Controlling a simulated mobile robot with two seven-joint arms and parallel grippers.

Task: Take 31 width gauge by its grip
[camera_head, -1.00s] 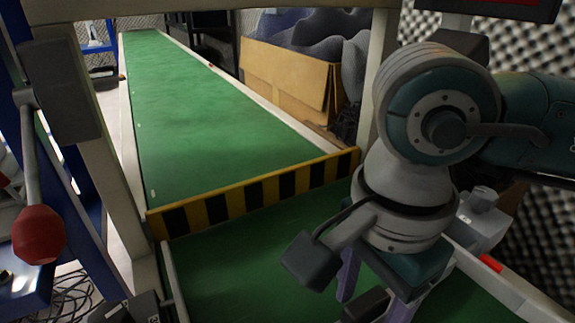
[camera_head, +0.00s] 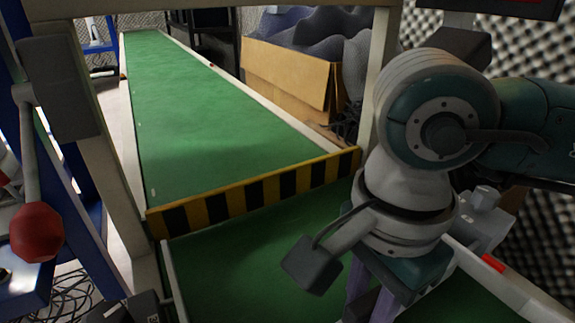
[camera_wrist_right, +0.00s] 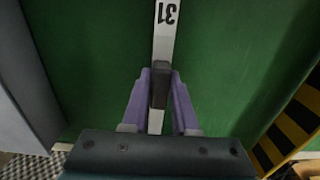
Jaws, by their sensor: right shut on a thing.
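The 31 width gauge (camera_wrist_right: 165,40) is a pale narrow bar with a black 31, which reads upside down in the right wrist view. Its dark grip (camera_wrist_right: 160,86) is a block on the bar, between the purple fingers of my right gripper (camera_wrist_right: 160,75). The fingers are shut on the grip, one on each side. In the head view the right gripper (camera_head: 368,300) points down over the near green belt, at the bottom edge. I cannot make out the gauge there. My left gripper is not in view.
A yellow-and-black striped barrier (camera_head: 255,193) crosses the green belt (camera_head: 205,115) beyond the gripper. Pale rails edge the belt. A cardboard box (camera_head: 290,80) with grey foam stands behind at right. A red ball knob (camera_head: 38,232) is at far left. The near belt left of my gripper is clear.

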